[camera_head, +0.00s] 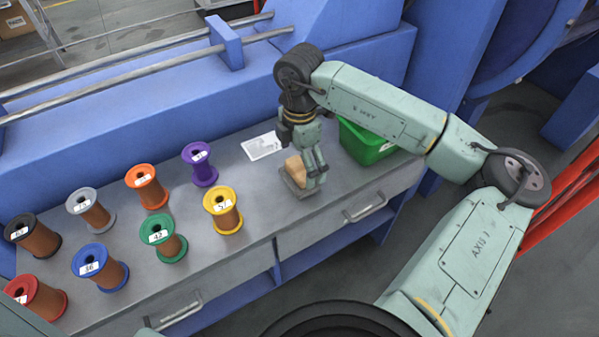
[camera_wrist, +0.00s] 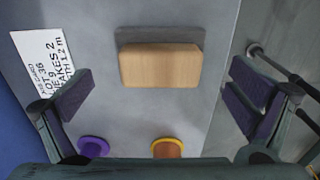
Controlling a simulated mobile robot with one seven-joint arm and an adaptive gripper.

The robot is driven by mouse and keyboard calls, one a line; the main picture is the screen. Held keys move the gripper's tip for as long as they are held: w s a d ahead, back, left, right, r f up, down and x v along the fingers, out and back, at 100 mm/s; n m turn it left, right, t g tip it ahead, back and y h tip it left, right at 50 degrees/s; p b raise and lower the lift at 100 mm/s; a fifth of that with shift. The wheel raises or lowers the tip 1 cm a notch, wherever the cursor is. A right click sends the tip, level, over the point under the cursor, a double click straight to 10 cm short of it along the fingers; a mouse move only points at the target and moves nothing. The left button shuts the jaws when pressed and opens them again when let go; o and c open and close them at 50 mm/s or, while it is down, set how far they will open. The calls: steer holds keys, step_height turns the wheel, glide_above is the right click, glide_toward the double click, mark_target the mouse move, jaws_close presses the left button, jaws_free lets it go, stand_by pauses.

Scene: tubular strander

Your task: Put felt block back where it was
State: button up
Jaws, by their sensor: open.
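A tan block (camera_head: 294,166), which I take for the felt block, is on the grey bench top close to its front edge. A flat dark grey pad (camera_head: 297,190) lies under it; I cannot tell if they are joined. In the wrist view the block (camera_wrist: 160,66) lies crosswise, and the pad (camera_wrist: 160,36) shows beyond its upper edge. My gripper (camera_head: 314,172) is over the block, fingers pointing down. In the wrist view its fingers are wide apart, one on each side and clear of the block, with nothing between the pads.
A white printed card (camera_head: 262,146) lies behind and left of the block. A green bin (camera_head: 365,143) stands close on the right. Several coloured wire spools, the yellow one (camera_head: 223,210) closest, fill the bench's left. A blue machine frame (camera_head: 130,120) runs along the back.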

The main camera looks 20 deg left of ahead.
mark_target(299, 167)
step_height(299, 167, up, 8)
steer(key=shift+b, duration=0.7)
steer(key=shift+a, duration=0.1)
